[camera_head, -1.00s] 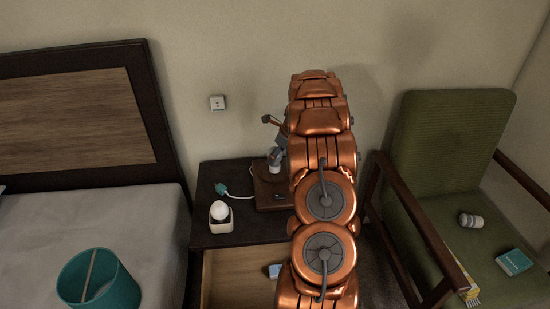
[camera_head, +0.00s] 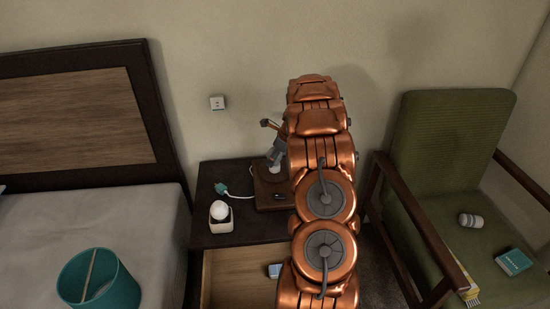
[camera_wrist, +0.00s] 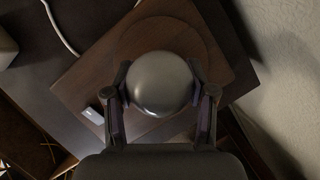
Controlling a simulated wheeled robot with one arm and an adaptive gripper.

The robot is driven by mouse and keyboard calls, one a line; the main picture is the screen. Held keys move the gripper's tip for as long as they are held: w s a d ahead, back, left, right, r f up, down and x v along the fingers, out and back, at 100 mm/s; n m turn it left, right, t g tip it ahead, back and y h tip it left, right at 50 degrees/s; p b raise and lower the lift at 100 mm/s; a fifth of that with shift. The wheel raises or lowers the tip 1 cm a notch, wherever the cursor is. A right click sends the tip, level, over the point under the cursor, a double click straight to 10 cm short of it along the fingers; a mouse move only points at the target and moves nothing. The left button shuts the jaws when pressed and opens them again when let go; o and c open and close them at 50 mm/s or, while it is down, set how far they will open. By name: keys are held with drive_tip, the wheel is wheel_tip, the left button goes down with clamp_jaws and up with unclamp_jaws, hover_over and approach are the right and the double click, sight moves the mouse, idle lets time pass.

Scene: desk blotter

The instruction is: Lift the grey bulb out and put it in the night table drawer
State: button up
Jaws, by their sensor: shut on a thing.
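My gripper (camera_wrist: 162,90) is shut on the grey bulb (camera_wrist: 160,80), with one finger on each side of its round glass. The bulb is above the brown wooden lamp base (camera_wrist: 85,78); it hides whatever is directly beneath it. In the head view my gripper (camera_head: 276,148) is over the lamp base (camera_head: 268,199), partly behind my arm. A pale upright part (camera_head: 275,170) shows just below the gripper; I cannot tell whether the bulb touches it. The night table (camera_head: 208,172) has its drawer (camera_head: 236,280) open at the front, partly hidden by my arm.
A white bulb (camera_head: 219,210) stands in a small white box (camera_head: 221,222) on the night table, near a teal plug (camera_head: 221,188). A small pale blue item (camera_head: 274,270) lies in the drawer. A teal lampshade (camera_head: 98,283) is on the bed; a green armchair (camera_head: 450,150) stands right.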

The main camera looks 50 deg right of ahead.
drive_tip(key=shift+r, duration=1.7)
drive_tip(key=shift+s+a+r, duration=0.1)
drive_tip(key=shift+s, duration=0.1)
drive_tip(key=s+a, duration=0.2)
drive_tip(key=s, duration=0.2)
drive_tip(key=s+a+r, duration=0.1)
drive_tip(key=s+a, duration=0.2)
drive_tip(key=s, duration=0.2)
drive_tip(key=s+a+b, duration=0.1)
drive_tip(key=s+a, duration=0.2)
drive_tip(key=s, duration=0.1)
drive_tip(key=shift+s+r, duration=0.2)
drive_tip(key=shift+p, duration=0.55)
